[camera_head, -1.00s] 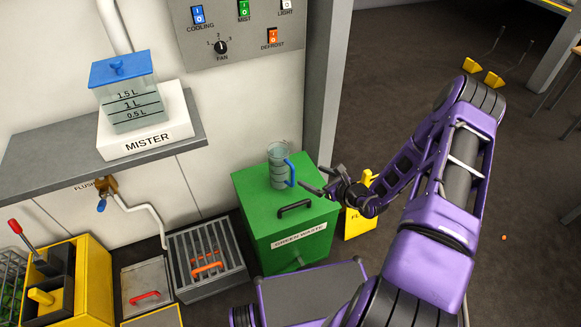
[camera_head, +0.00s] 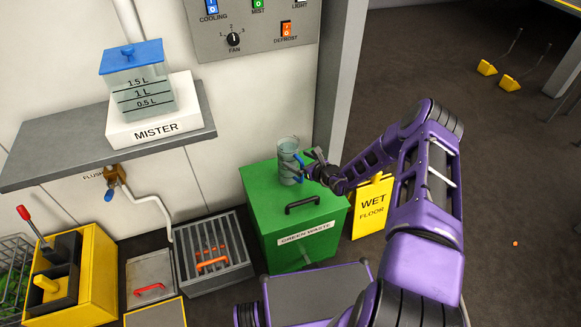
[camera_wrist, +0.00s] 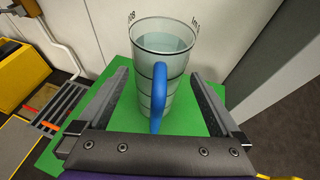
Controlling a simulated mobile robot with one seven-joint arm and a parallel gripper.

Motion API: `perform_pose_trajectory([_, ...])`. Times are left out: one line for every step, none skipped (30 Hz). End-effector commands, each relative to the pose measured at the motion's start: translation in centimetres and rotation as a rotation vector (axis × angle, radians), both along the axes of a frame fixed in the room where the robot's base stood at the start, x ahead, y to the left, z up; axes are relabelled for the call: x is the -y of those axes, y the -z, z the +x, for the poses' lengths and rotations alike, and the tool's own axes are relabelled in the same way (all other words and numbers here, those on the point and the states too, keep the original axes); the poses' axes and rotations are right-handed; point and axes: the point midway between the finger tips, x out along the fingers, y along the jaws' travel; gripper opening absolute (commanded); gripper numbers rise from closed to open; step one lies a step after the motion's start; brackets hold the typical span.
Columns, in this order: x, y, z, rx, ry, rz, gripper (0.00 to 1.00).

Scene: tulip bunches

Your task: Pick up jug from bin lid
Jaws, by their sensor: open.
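A clear jug (camera_head: 289,163) with dark bands and a blue handle stands upright on the green lid (camera_head: 258,183) of the bin labelled GREEN WASTE. My gripper (camera_head: 308,165) is at the jug's right side, by the handle. In the wrist view the jug (camera_wrist: 163,60) stands ahead with its blue handle facing me, and liquid shows inside. My open gripper (camera_wrist: 162,100) has one finger on either side of the jug, with gaps between. The green lid (camera_wrist: 60,150) shows beneath.
The wall and control panel (camera_head: 262,35) rise behind the bin. A yellow wet-floor sign (camera_head: 372,208) stands right of the bin, behind my arm. A grey shelf (camera_head: 60,150) holds the MISTER tank (camera_head: 140,90). A grate (camera_head: 212,255) lies to the left.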

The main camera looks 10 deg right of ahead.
Motion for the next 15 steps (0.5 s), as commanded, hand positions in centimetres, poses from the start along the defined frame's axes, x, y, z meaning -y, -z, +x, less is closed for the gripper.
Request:
perform_pose_trajectory([-0.6,0.6,0.6,0.0,-0.002,0.001,1.0])
perform_pose_trajectory([-0.7,0.8,1.0,0.001,-0.001,0.0,1.0])
perform_pose_trajectory([-0.8,0.9,1.5,0.001,0.0,0.0,1.0])
perform_pose_trajectory([-1.0,1.0,1.7,0.001,-0.001,0.0,1.0])
perform_pose_trajectory([-1.1,1.1,1.9,0.0,-0.001,0.0,1.0])
perform_pose_trajectory([-1.2,1.2,2.1,-0.001,-0.001,0.0,1.0])
perform_pose_trajectory([-1.2,1.2,2.2,-0.001,-0.001,0.0,1.0])
perform_pose_trajectory([-1.3,1.2,2.3,-0.001,-0.001,0.001,1.0])
perform_pose_trajectory([-1.3,1.2,2.3,-0.001,-0.001,0.001,1.0])
perform_pose_trajectory([-1.3,1.2,2.3,-0.001,-0.001,0.001,1.0])
perform_pose_trajectory([-1.3,1.1,2.3,-0.001,-0.001,0.001,1.0])
perform_pose_trajectory([-1.3,1.1,2.3,-0.001,-0.001,0.001,1.0])
perform_pose_trajectory([-1.3,1.1,2.3,-0.001,-0.001,0.001,1.0])
perform_pose_trajectory([-1.3,1.1,2.3,-0.001,-0.001,0.001,0.98])
perform_pose_trajectory([-1.3,1.1,2.3,-0.001,-0.001,0.0,0.91])
